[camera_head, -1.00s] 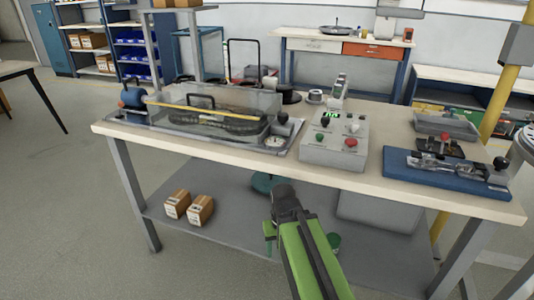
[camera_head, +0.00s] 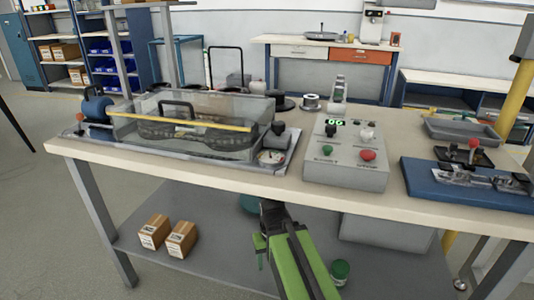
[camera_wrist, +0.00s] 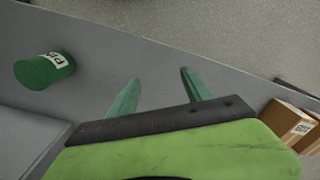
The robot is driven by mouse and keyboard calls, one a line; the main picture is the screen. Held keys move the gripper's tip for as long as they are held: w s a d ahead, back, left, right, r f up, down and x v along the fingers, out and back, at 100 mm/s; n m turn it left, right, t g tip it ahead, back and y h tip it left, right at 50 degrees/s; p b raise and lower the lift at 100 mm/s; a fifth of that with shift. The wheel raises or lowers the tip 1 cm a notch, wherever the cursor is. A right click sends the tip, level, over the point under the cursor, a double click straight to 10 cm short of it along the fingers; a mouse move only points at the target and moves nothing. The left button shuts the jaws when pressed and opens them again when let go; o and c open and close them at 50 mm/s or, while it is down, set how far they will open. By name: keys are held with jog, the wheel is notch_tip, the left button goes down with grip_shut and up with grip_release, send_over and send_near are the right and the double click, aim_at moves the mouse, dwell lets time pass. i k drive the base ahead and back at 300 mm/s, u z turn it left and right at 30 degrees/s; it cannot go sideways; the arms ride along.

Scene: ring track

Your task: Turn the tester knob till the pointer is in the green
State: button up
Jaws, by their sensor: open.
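A control box (camera_head: 346,165) with a lit green display, a black knob (camera_head: 331,131), a light knob (camera_head: 367,133), a green button and a red button stands on the bench. To its left, a clear-covered test rig (camera_head: 190,125) has a small round dial (camera_head: 271,157) at its front right corner and a dark knob-like part (camera_head: 279,131) above it. The dial's pointer and any green zone are too small to read. My gripper (camera_head: 260,248) is below the bench top's front edge, apart from box and rig. In the wrist view, its green fingers (camera_wrist: 160,78) are spread and empty.
The bench top (camera_head: 235,178) overhangs a lower shelf (camera_head: 200,215) with two cartons (camera_head: 167,235) and a green can (camera_head: 340,272). A blue fixture board (camera_head: 450,185) and a grey tray (camera_head: 460,130) are at right. A yellow post (camera_head: 515,105) stands at the far right.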

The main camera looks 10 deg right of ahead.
aim_at(278, 128)
jog(key=u, duration=4.55)
jog(key=i, duration=0.1)
jog(key=z, duration=2.7)
jog(key=k, duration=1.4)
jog(key=z, duration=0.45)
jog(key=i, duration=1.05)
jog(key=u, duration=0.1)
